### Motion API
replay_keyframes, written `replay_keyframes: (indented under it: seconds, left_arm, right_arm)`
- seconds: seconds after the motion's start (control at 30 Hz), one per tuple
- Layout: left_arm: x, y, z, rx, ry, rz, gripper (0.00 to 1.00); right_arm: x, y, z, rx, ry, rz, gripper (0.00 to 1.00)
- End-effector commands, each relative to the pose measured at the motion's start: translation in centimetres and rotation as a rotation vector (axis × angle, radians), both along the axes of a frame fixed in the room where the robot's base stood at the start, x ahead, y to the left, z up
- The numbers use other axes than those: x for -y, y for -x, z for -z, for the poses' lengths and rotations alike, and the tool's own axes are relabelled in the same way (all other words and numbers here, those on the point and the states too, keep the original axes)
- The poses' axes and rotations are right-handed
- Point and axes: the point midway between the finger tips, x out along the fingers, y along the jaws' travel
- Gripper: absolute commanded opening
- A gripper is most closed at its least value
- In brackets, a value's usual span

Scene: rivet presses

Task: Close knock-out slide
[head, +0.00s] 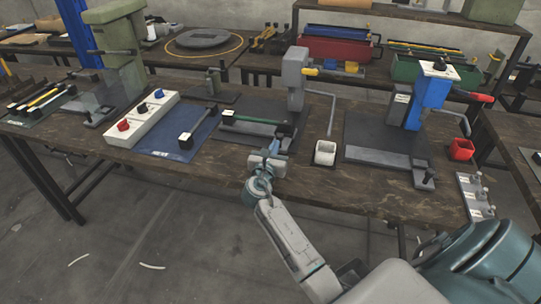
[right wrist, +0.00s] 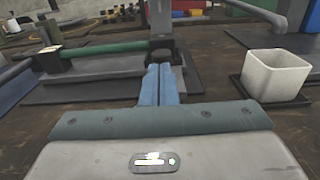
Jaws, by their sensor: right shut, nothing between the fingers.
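A grey press (head: 294,75) stands in the middle of the bench on a dark base plate (head: 262,110). At the front of its base is a small part with a dark knob (head: 284,130), probably the knock-out slide. The knob also shows in the right wrist view (right wrist: 166,46), just beyond my fingertips. I cannot tell whether they touch it, nor how far the slide stands out. My right gripper (head: 274,143) is shut and empty, its blue fingers (right wrist: 160,72) together and pointing at the knob. My left gripper is not in view.
A green-handled bar (head: 255,121) with a white tag lies left of the knob. A white cup (head: 325,152) stands close on the right. A blue press (head: 431,97) and a red cup (head: 461,149) are farther right. A control box (head: 142,119) and blue mat (head: 180,147) lie left.

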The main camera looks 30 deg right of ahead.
Motion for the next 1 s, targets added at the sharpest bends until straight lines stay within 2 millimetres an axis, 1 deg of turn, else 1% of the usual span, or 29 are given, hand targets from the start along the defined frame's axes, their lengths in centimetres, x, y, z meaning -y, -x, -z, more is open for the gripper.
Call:
replay_keyframes:
  seconds: [0.13,0.57,0.67,0.7,0.73,0.8,0.9,1.0]
  left_arm:
    - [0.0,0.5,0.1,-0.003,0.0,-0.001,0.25]
    - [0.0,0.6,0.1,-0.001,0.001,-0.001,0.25]
    - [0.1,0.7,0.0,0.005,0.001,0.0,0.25]
    - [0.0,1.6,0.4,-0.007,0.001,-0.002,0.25]
    - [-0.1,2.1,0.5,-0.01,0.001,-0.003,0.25]
    - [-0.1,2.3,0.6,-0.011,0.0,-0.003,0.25]
    - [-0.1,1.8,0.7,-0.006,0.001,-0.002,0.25]
    - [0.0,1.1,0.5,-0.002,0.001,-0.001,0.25]
  right_arm:
    - [0.8,-0.6,0.0,-0.002,0.001,0.0,0.0]
    - [1.2,-1.0,-0.1,0.0,0.001,0.0,0.0]
    - [2.5,-2.1,-0.2,0.0,0.006,0.0,0.0]
    - [3.2,-2.8,-0.3,0.0,0.006,0.0,0.0]
    - [3.9,-3.3,-0.3,0.0,0.005,0.0,0.0]
    - [5.3,-4.6,-0.2,0.0,0.005,0.001,0.0]
    - [7.2,-6.2,0.0,0.0,0.004,0.001,0.0]
    - [8.5,-7.3,0.1,0.0,0.001,0.001,0.0]
